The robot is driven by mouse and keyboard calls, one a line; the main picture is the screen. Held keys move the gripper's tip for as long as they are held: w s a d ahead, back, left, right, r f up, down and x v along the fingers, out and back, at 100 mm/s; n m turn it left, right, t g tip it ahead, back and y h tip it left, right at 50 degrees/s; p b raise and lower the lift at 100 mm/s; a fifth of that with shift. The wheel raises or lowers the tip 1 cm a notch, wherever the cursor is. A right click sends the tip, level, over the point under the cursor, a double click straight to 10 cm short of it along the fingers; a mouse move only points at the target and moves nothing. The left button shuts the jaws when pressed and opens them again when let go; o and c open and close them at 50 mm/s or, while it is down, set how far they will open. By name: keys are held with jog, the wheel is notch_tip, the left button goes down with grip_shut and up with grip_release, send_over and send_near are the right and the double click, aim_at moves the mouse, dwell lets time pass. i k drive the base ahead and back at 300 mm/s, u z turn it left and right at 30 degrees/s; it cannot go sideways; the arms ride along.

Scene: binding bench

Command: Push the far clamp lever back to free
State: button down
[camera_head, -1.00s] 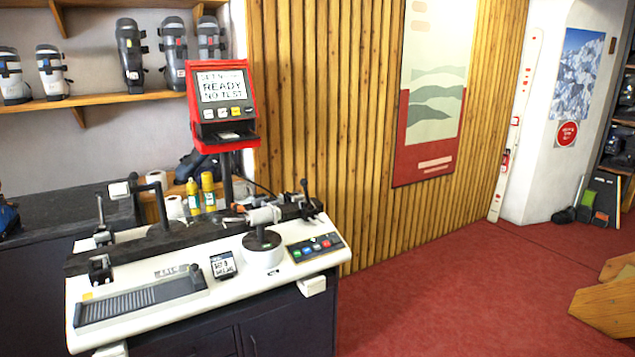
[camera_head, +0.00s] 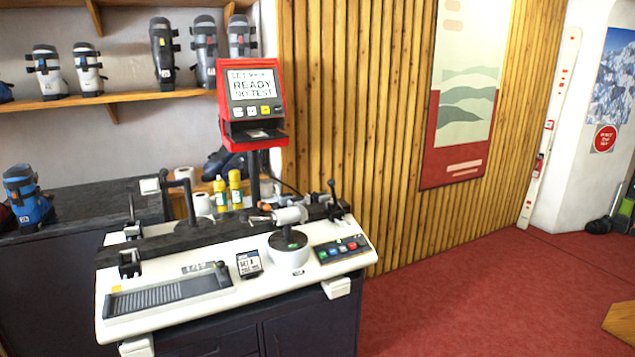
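The binding bench (camera_head: 120,275) stands left of the middle, with a dark rail (camera_head: 160,245) along its top. One clamp lever with a dark knob (camera_head: 332,188) stands upright at the rail's right end. Another thin upright lever (camera_head: 131,208) stands at its left end, above a clamp block (camera_head: 132,231). I cannot tell for sure which is the far clamp lever. A black crank-like bar with a white end (camera_head: 150,186) rises between them. My gripper is not in view, and nothing touches either lever.
A red tester (camera_head: 277,100) reading "READY NO TEST" stands behind the bench. A white round unit (camera_head: 289,258) and a button panel (camera_head: 342,249) sit at the bench's right. Yellow bottles (camera_head: 235,188) stand behind the rail. Red floor (camera_head: 450,290) to the right is open.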

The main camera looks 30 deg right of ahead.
aim_at(331, 183)
jog(key=i, duration=0.95)
jog(key=z, duration=0.05)
